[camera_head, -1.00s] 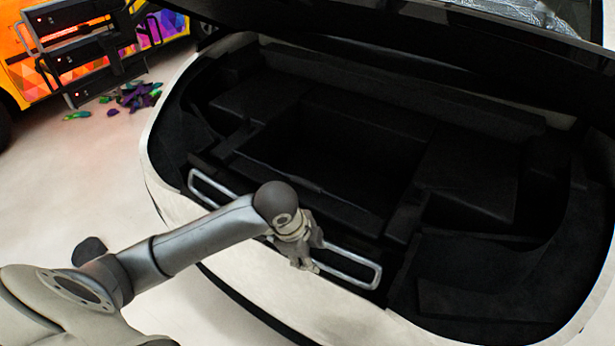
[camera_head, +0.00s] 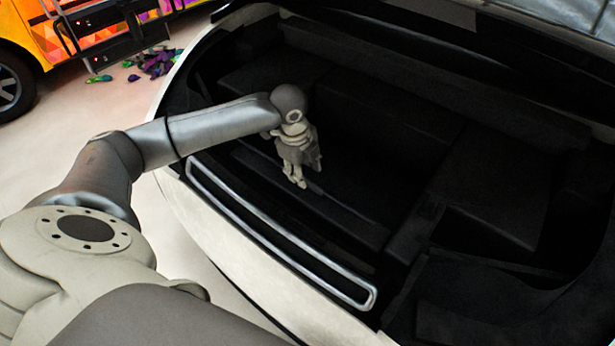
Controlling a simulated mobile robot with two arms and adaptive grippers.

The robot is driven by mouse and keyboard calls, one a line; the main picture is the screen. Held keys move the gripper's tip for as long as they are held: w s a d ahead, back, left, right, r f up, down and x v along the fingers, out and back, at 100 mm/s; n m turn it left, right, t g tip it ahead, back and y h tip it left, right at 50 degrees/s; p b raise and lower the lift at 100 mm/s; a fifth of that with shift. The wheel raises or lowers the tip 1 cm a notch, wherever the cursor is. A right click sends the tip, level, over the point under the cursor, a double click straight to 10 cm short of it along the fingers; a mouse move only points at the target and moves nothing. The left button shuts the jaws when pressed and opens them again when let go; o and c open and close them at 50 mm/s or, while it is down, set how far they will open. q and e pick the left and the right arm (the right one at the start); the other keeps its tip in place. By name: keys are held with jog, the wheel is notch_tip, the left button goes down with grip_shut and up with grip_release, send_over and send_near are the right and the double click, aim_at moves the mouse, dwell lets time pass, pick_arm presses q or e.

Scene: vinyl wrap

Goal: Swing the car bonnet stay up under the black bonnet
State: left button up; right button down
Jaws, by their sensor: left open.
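The car bonnet stay (camera_head: 371,296) is a long, narrow silver loop lying low along the front edge of the car's dark bay. Its whole outline shows, from the left end to the rounded right end. My left gripper (camera_head: 298,183) is open and empty over the bay, beyond the stay in the picture, with its fingers pointing down. It looks apart from the stay. The black bonnet (camera_head: 520,45) is raised and crosses the top right; most of it is out of view. My right gripper is not in view.
The bay has dark ledges and a deep middle recess (camera_head: 375,165). The white car body (camera_head: 205,222) rims it at the front left. An orange, patterned vehicle (camera_head: 90,38) stands at the top left, with several colourful pieces (camera_head: 157,62) on the pale floor.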

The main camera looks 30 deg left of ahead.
aim_at(307, 181)
pick_arm(q)
jog(key=f, duration=0.1)
jog(key=w+f, duration=0.1)
jog(key=f, duration=0.1)
jog(key=shift+f, duration=0.1)
jog(key=shift+w+f, duration=0.1)
jog(key=shift+f, duration=0.75)
jog(key=c, duration=0.5)
grip_shut()
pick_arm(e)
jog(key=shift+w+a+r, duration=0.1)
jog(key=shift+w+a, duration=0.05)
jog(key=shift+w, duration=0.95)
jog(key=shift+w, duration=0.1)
